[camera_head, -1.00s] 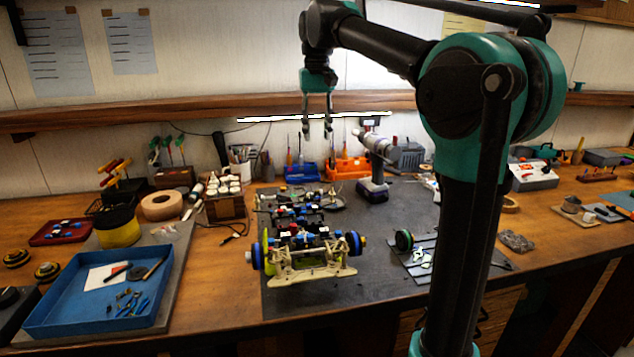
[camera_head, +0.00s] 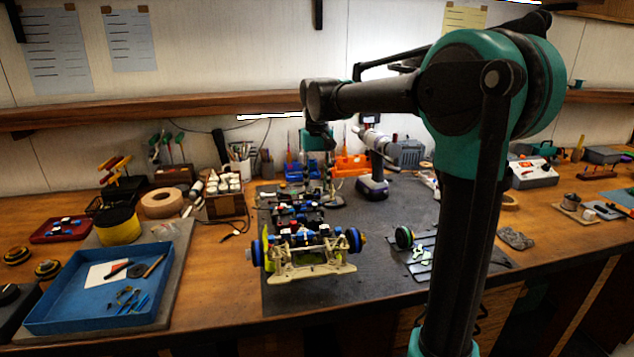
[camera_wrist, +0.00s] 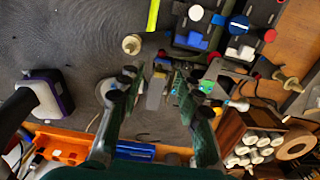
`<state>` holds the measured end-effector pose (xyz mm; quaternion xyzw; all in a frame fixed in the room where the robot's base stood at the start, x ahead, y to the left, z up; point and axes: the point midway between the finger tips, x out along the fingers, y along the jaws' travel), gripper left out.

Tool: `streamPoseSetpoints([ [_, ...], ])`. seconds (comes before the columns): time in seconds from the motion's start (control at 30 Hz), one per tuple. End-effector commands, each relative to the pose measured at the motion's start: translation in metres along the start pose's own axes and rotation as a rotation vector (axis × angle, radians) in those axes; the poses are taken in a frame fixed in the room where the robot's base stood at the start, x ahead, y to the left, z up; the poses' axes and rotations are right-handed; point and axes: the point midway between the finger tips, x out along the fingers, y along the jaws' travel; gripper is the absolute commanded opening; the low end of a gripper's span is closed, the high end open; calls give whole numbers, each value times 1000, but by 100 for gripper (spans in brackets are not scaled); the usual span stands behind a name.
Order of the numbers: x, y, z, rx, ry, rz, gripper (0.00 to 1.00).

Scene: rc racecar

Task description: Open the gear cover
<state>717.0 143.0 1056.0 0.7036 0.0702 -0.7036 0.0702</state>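The RC car chassis (camera_head: 300,240) stands on the dark mat, with blue-and-yellow wheels and a cream bumper at its near end. My gripper (camera_head: 330,188) points down near the chassis's far end in the head view. In the wrist view, my gripper's two dark-green fingers (camera_wrist: 157,84) are apart. A small grey part (camera_wrist: 156,92) shows between them. I cannot tell whether it is the gear cover or whether the fingers touch it. Part of the chassis (camera_wrist: 205,30) with blue, white and red pieces lies at the upper right there. The gear cover is not clearly identifiable.
A cordless drill (camera_head: 373,170) stands right of my gripper. Orange (camera_head: 350,166) and blue bins stand behind. A wooden bottle rack (camera_head: 225,205) is to the left. The mat between chassis and drill is largely clear.

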Motion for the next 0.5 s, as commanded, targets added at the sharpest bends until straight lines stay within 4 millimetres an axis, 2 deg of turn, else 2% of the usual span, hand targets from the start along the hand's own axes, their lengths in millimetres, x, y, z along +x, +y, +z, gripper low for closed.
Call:
streamPoseSetpoints([
  [0.27, 2, 0, 0, 0, 0, 0, 34],
  [0.5, 2, 0, 0, 0, 0, 0, 7],
])
